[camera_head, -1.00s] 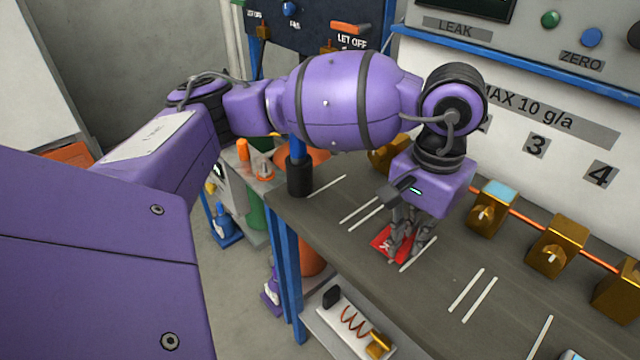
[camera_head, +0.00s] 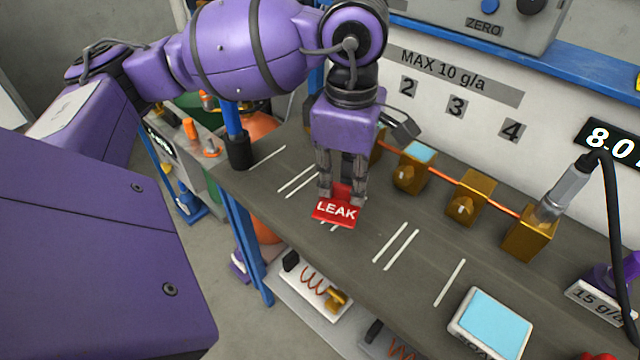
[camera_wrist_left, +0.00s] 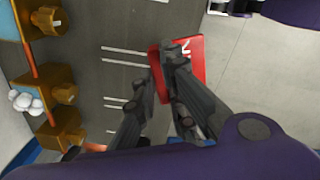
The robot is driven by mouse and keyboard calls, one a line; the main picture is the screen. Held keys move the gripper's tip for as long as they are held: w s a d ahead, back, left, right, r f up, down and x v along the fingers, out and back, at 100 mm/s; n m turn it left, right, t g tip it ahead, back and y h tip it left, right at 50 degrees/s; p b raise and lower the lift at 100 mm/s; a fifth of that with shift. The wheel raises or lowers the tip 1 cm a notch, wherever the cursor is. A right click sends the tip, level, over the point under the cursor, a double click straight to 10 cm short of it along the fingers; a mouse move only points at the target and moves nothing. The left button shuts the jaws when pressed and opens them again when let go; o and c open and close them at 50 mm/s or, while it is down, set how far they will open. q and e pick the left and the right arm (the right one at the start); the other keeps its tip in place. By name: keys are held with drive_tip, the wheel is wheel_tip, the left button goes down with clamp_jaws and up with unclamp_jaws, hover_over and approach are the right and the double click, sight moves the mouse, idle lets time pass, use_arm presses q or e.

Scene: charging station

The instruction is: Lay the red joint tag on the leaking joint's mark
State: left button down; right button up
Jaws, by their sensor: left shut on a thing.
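The red tag (camera_head: 337,212), lettered LEAK, is in my left gripper (camera_head: 342,190), which is shut on its rear edge. The tag is over the front part of the grey bench (camera_head: 420,290). It partly hides white marks beneath it; I cannot tell whether it touches the bench. White line marks lie in a row: a single (camera_head: 268,157), a pair (camera_head: 299,183), another pair (camera_head: 395,245) and a single (camera_head: 450,283). The wrist view shows the tag (camera_wrist_left: 198,55) beyond the left fingers (camera_wrist_left: 158,85). The leaking joint's mark is not identifiable. My right gripper is not visible.
Brass joints (camera_head: 467,195) on a copper pipe line the bench's back, under wall numbers 2, 3 and 4. A cabled probe (camera_head: 565,190) stands at the rightmost visible joint. A blue-topped box (camera_head: 490,322) stands front right. A lower shelf (camera_head: 320,300) holds parts.

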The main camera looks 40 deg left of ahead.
use_arm(q)
drive_tip(key=n, duration=0.1)
drive_tip(key=r+n, duration=0.1)
drive_tip(key=s+n, duration=0.1)
drive_tip(key=n, duration=0.1)
drive_tip(key=shift+a+r, duration=0.2)
drive_tip(key=shift+a, duration=0.2)
drive_tip(key=shift+w+a+p, duration=0.15)
drive_tip(key=shift+a+p, duration=0.05)
drive_tip(key=shift+p, duration=0.1)
drive_tip(key=shift+n, duration=0.3)
drive_tip(key=w+a+f, duration=0.4)
drive_tip(key=w+a+f+p, duration=0.1)
drive_tip(key=w+a+f, duration=0.3)
drive_tip(key=a, duration=0.1)
drive_tip(key=shift+w+f, duration=0.2)
drive_tip(key=shift+w+a+f, duration=0.2)
drive_tip(key=shift+f, duration=0.15)
drive_tip(key=shift+w+a+f, duration=0.15)
drive_tip(key=shift+f, duration=0.2)
wheel_tip(320, 180, down, 3)
drive_tip(key=shift+w+a+f, duration=0.1)
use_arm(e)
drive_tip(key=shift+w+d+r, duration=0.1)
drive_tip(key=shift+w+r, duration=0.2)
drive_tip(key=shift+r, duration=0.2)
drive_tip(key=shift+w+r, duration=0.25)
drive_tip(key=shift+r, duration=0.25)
